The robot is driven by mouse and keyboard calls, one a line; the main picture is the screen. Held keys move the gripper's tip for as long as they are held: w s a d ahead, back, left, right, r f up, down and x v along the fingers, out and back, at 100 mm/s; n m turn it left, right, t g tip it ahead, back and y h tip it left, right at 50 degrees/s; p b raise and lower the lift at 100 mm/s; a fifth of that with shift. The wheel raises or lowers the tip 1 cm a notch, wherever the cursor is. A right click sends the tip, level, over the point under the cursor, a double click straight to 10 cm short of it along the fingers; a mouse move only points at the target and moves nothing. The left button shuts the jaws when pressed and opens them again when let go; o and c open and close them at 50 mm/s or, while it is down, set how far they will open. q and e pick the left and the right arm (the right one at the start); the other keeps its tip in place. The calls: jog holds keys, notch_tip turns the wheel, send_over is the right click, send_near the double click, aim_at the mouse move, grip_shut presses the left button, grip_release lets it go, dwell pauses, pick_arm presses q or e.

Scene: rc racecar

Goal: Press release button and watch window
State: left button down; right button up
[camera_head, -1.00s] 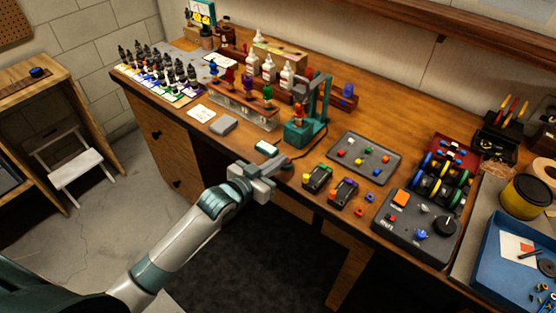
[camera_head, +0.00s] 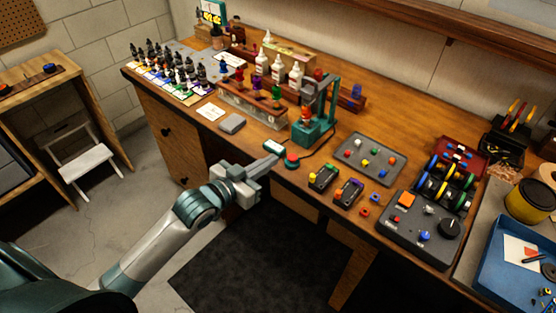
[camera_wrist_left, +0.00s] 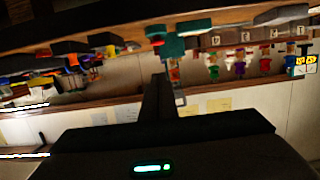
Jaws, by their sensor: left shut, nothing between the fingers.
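A red round button (camera_head: 291,161) sits near the front edge of the workbench (camera_head: 330,137), with a dark cable by it. A small pale teal-edged box (camera_head: 273,147) lies just beside it. My left gripper (camera_head: 270,163) is shut and empty, at the front edge of the bench, left of the red button and apparently apart from it. In the left wrist view its dark fingers (camera_wrist_left: 158,95) are together. A teal stand (camera_head: 313,128) with a red-topped piece stands behind the button. I cannot make out which thing is the window. My right gripper is not in view.
Two small button boxes (camera_head: 323,178), a grey tray (camera_head: 368,160) and a control panel with knobs (camera_head: 411,232) lie to the right. Bottles (camera_head: 277,68) and coloured figures stand behind, a grey block (camera_head: 232,123) to the left. The floor in front is clear.

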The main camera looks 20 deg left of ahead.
pick_arm(q)
jog(key=shift+v, duration=1)
jog(key=a+f+n+g+y+b, duration=0.1)
jog(key=a+f, duration=0.1)
jog(key=f, duration=0.8)
jog(key=a+f+n+g+y+b, duration=0.1)
jog(key=a+f+y, duration=0.15)
jog(key=f, duration=0.75)
jog(key=s+a+f+g, duration=0.1)
jog(key=s+f, duration=0.2)
jog(key=f, duration=0.5)
jog(key=s+a+f+g+y, duration=0.15)
jog(key=s+f, duration=0.25)
jog(key=f, duration=0.4)
jog(key=s+a+f+g, duration=0.1)
jog(key=s+f+g, duration=0.15)
jog(key=f, duration=0.55)
jog(key=s+d+f+g+b, duration=0.1)
jog(key=s+f+g+b, duration=0.1)
jog(key=s+f, duration=1.35)
jog(key=s+d+f+g, duration=0.2)
jog(key=s+f, duration=0.2)
jog(key=s, duration=0.8)
jog(key=s+d+f+g, duration=0.2)
jog(key=s+f, duration=0.3)
jog(key=s, duration=0.7)
jog(key=shift+s+d+f+b, duration=0.2)
jog(key=shift+d+b, duration=0.1)
jog(key=shift+b, duration=0.05)
